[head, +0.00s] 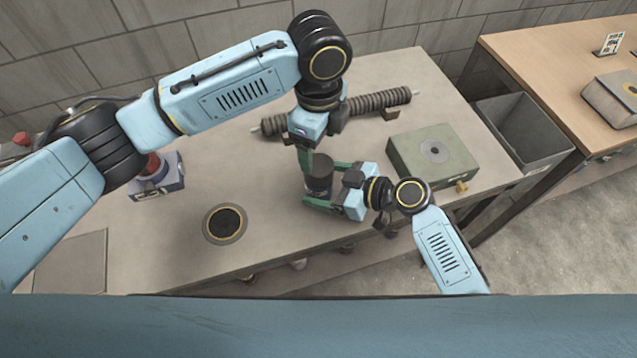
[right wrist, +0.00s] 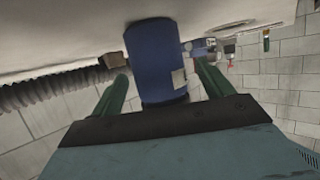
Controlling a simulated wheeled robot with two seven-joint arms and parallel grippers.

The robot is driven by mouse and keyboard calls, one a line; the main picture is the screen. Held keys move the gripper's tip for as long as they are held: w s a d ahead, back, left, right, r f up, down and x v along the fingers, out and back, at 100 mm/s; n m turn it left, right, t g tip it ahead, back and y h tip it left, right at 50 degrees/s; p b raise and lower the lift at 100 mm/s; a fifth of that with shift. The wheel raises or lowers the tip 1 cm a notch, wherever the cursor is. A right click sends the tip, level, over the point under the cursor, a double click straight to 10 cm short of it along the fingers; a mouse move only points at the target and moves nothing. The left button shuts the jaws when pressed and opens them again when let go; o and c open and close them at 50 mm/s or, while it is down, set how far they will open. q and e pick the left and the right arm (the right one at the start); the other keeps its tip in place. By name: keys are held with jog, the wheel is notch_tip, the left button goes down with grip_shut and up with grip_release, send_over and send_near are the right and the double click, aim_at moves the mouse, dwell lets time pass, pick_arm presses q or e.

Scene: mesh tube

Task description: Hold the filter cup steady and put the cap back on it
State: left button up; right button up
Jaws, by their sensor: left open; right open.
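The filter cup (head: 319,189) stands upright on the bench, with a dark, wide top that looks like the cap (head: 318,166) on it. Its blue body (right wrist: 157,60) with a pale label shows in the right wrist view. My right gripper (head: 315,186) is open, with one green finger on each side of the cup; contact cannot be told in the head view. In the right wrist view the right gripper (right wrist: 163,88) shows gaps beside the body. My left gripper (head: 306,165) is open and points down beside the cap; its far finger is hidden.
A ribbed mesh tube (head: 370,103) lies behind the cup. A green box (head: 433,152) stands to the right, and a grey bin (head: 522,130) beyond it. A round dark-centred disc (head: 225,223) lies left of the cup on the bench (head: 270,200). A blue-grey device (head: 160,178) stands farther left.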

jog(key=shift+x, duration=0.85)
jog(key=c, duration=1.4)
pick_arm(q)
jog(key=shift+c, duration=0.9)
pick_arm(e)
grip_shut()
pick_arm(q)
jog(key=n, duration=0.6)
jog(key=shift+d+r+n, duration=0.1)
jog(key=shift+n, duration=0.3)
jog(key=n, duration=1)
jog(key=shift+n, duration=0.4)
jog(key=n, duration=0.3)
jog(key=shift+n, duration=0.3)
jog(key=n, duration=0.5)
jog(key=shift+n, duration=0.4)
